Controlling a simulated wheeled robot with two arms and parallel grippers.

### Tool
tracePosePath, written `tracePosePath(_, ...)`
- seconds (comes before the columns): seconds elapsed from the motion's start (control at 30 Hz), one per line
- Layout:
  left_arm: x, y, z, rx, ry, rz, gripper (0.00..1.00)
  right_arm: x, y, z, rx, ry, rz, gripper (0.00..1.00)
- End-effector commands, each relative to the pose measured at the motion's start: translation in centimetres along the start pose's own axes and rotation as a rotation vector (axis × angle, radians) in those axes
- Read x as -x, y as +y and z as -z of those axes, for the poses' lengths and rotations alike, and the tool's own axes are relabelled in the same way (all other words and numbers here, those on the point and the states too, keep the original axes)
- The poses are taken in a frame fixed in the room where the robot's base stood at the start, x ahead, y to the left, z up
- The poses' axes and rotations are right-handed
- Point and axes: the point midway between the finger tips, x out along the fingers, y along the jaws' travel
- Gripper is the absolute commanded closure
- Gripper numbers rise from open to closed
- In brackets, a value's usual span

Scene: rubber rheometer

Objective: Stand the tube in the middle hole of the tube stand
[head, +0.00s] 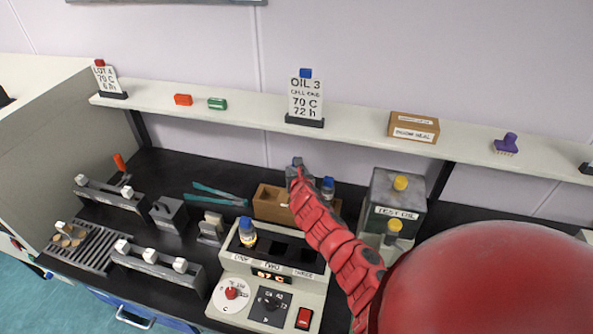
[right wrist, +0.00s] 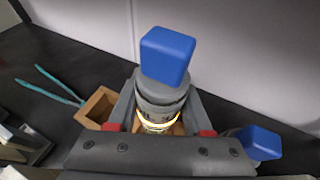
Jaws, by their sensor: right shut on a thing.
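My right gripper (right wrist: 158,125) is shut on a tube with a grey collar and a square blue cap (right wrist: 167,55). In the head view the right gripper (head: 296,172) is at the brown wooden tube stand (head: 270,203), over its middle part. The stand's left end shows in the right wrist view (right wrist: 97,105). The gripper hides the middle hole and the tube's lower end, so I cannot tell whether the tube is in the hole. A second blue-capped tube (head: 328,186) is at the stand's right end; its cap also shows in the right wrist view (right wrist: 260,143). My left gripper is not in view.
A heater block (head: 225,262) with dark wells stands in front of the stand, a blue-capped bottle (head: 247,232) in its left well. A test oil tank (head: 398,205) is to the right. Turquoise tongs (head: 218,194) lie left. A shelf (head: 250,108) runs above.

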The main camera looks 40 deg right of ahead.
Motion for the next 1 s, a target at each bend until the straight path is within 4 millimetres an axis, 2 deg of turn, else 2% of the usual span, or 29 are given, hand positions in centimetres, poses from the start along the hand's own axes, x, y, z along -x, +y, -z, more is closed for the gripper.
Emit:
tracePosePath(0.6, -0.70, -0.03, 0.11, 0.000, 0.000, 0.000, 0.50, 0.06, -0.06, -0.12, 0.000, 0.000, 0.001, 1.00)
tracePosePath(1.0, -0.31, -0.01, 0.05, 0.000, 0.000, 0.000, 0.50, -0.14, -0.07, 0.38, -0.001, 0.001, 0.001, 1.00)
